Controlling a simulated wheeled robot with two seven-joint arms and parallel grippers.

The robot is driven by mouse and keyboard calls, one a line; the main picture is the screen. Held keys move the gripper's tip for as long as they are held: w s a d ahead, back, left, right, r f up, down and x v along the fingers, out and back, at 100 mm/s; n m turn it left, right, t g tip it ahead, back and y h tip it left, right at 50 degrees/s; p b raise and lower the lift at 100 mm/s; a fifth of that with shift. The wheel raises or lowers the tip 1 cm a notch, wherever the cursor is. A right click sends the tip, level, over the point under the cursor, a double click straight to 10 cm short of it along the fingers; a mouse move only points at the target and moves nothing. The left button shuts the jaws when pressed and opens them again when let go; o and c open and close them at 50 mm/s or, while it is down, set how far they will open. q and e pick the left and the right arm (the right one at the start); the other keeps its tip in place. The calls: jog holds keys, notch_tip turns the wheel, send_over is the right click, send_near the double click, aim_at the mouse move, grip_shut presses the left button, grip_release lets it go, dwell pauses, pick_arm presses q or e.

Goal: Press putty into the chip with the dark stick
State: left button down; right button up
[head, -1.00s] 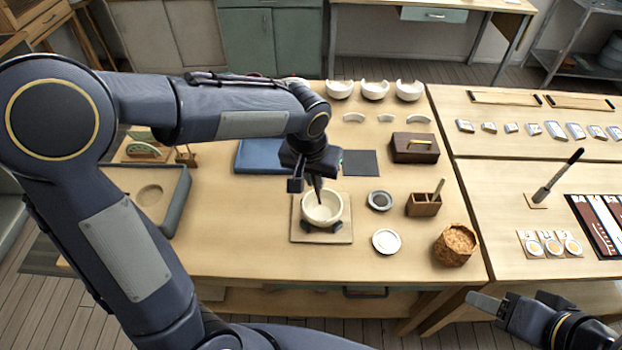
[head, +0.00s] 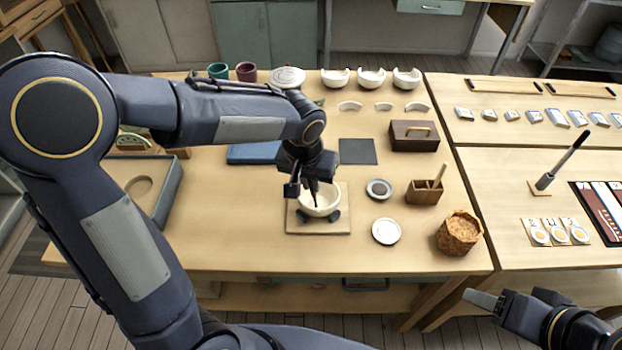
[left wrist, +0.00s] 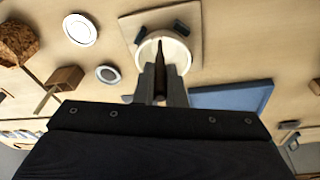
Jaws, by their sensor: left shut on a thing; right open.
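A cream bowl (head: 330,207) sits on a square wooden board (head: 343,225), held between small dark supports. My left gripper (head: 311,184) is above the bowl and shut on the dark stick (head: 316,197). The stick points down into the bowl, its tip near the inner wall on the near side. In the left wrist view, the stick (left wrist: 160,55) reaches across the bowl (left wrist: 180,53) from the fingers (left wrist: 160,92). I cannot tell whether the tip touches the wall. The chip and any putty on it are too small to make out. My right gripper (head: 484,300) is open and empty at the lower right, away from the bowl.
Right of the board are a small dish with dark grey contents (head: 379,189), a white dish (head: 386,231), a wooden holder (head: 424,192) and a cork-like basket (head: 459,232). A blue pad (head: 252,153) lies behind left, a brown box (head: 414,136) behind right.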

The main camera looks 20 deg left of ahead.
pick_arm(q)
jog(key=shift+d+f, duration=0.15)
jog(key=shift+f, duration=0.15)
dwell(0.4)
jog(key=shift+f+b, duration=0.25)
jog(key=shift+b, duration=0.3)
dwell(0.6)
jog(key=shift+r, duration=0.25)
jog(key=shift+d, duration=0.1)
jog(key=shift+w+d, duration=0.15)
jog(key=shift+d, duration=0.25)
jog(key=shift+f+b, duration=0.25)
jog(key=shift+b, duration=0.05)
dwell(1.0)
